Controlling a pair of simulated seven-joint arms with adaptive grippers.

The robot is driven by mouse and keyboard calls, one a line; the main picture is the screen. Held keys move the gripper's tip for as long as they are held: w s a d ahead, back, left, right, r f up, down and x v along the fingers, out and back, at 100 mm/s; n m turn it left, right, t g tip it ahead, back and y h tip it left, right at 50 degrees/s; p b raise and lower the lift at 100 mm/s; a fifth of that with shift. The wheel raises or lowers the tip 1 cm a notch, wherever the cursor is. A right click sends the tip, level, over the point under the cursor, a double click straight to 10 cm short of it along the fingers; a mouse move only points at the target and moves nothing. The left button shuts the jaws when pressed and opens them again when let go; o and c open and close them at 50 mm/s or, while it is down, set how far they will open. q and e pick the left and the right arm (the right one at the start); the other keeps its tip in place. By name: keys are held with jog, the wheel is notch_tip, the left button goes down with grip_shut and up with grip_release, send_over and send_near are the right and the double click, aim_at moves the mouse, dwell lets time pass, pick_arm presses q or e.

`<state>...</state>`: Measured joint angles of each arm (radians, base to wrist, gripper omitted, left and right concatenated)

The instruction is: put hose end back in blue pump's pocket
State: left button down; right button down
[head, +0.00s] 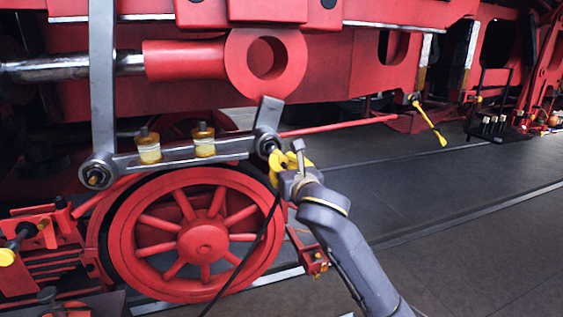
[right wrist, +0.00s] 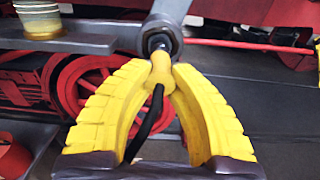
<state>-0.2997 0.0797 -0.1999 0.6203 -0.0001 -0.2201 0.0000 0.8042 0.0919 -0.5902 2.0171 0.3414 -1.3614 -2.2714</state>
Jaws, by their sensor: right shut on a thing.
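My right gripper (head: 275,170), with yellow ribbed fingers, is in the middle of the head view, by the right end of a grey link. In the right wrist view, its fingertips (right wrist: 160,70) meet on the end of a thin black hose (right wrist: 150,120). In the head view, the hose (head: 250,245) hangs down and left across the red wheel. A grey eye with a dark centre (right wrist: 160,42) lies just beyond the fingertips; I cannot tell whether the hose end touches it. No blue pump or pocket shows. My left gripper is not in view.
The grey link (head: 180,155) bears two yellowish oil cups (head: 149,147) (head: 204,140). A spoked red wheel (head: 205,240) stands below. A yellow-handled tool (head: 430,122) hangs at the right. The dark floor at the right is mostly clear.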

jog(key=shift+v, duration=1.9)
